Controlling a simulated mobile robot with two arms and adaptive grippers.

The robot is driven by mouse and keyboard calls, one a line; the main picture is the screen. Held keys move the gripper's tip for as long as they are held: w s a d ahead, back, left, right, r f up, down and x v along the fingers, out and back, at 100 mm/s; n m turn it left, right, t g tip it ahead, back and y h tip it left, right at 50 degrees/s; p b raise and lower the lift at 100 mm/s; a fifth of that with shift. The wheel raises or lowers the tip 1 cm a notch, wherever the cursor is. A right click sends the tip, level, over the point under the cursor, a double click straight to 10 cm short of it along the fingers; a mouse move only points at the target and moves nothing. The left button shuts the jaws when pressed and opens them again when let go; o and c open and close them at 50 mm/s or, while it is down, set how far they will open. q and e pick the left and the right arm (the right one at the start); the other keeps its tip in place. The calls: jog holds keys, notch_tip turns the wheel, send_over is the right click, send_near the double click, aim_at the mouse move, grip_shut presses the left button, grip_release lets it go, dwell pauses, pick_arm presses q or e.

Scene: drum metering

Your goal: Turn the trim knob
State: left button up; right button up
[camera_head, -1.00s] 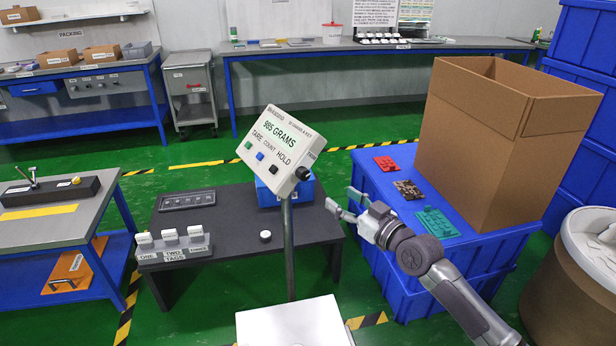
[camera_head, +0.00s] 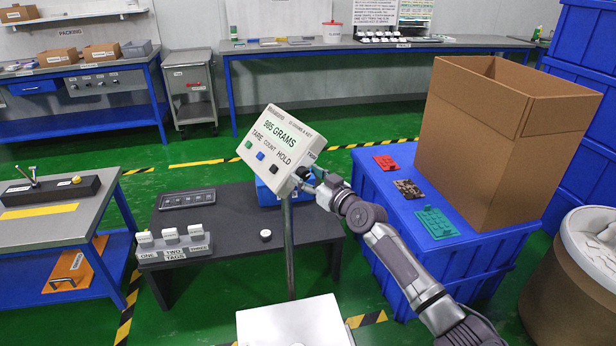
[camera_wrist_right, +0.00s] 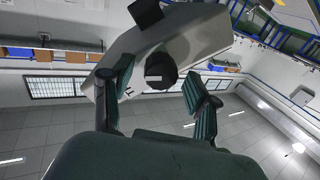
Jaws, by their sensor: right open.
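The scale's indicator box (camera_head: 277,148) is pale, stands tilted on a grey post and reads in grams. The trim knob is a round black knob (camera_wrist_right: 161,70) on the box's side in the right wrist view. In the head view it is hard to pick out behind the fingers. My right gripper (camera_head: 311,183) is at the box's right side. In the right wrist view its open fingers (camera_wrist_right: 158,80) stand either side of the knob, with gaps showing; contact is not visible. My left gripper is not in view.
A dark low table (camera_head: 225,220) holds a tag holder (camera_head: 175,252) and a small white-topped puck (camera_head: 265,236). A blue crate (camera_head: 390,225) with coloured pads and a big cardboard box (camera_head: 470,150) stand at right. A white scale platform (camera_head: 290,325) is in front.

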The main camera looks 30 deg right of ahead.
jog(key=shift+c, duration=0.2)
jog(key=c, duration=1.1)
jog(key=shift+m, duration=0.4)
jog(key=shift+f+m+b, duration=0.1)
jog(key=shift+m+b, duration=0.5)
jog(key=shift+m, duration=0.3)
jog(key=shift+d+m+t+b, duration=0.1)
jog(key=shift+m+t+b, duration=0.2)
jog(key=shift+m, duration=1.4)
